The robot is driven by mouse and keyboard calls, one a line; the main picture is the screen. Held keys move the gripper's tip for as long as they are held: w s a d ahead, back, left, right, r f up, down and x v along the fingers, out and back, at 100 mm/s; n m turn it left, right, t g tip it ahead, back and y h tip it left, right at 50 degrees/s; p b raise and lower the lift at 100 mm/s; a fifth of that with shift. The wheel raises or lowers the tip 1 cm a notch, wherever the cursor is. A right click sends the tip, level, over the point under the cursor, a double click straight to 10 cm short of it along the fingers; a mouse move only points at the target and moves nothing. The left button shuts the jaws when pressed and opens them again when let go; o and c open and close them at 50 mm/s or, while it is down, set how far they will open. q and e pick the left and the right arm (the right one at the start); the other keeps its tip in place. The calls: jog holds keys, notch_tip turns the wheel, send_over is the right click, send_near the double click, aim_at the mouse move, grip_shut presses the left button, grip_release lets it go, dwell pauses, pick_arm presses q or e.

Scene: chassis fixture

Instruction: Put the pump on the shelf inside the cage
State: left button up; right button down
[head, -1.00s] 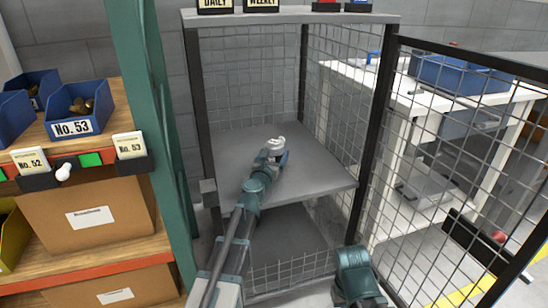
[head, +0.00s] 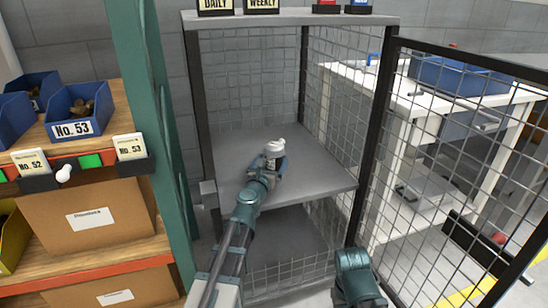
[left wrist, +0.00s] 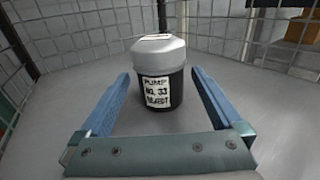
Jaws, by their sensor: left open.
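The pump (left wrist: 162,88) is a dark cylinder with a grey cap and a white label reading "PUMP NO. 33 REJECT". It stands upright on the grey shelf (left wrist: 235,120) inside the wire cage. In the head view its pale top (head: 275,145) shows above my left gripper (head: 271,164), and its lower part is largely hidden. My left gripper is open, its blue fingers (left wrist: 160,76) one on each side of the pump with gaps visible. The shelf also shows in the head view (head: 315,170). My right gripper is out of view.
The cage's mesh door (head: 450,150) stands open at the right. A dark cage post (head: 370,130) is near the shelf's right edge. A shelving rack with a green upright (head: 150,120) is close on the left. The shelf around the pump is clear.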

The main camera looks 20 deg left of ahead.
pick_arm(q)
jog(key=s, duration=0.8)
jog(key=shift+s, duration=0.1)
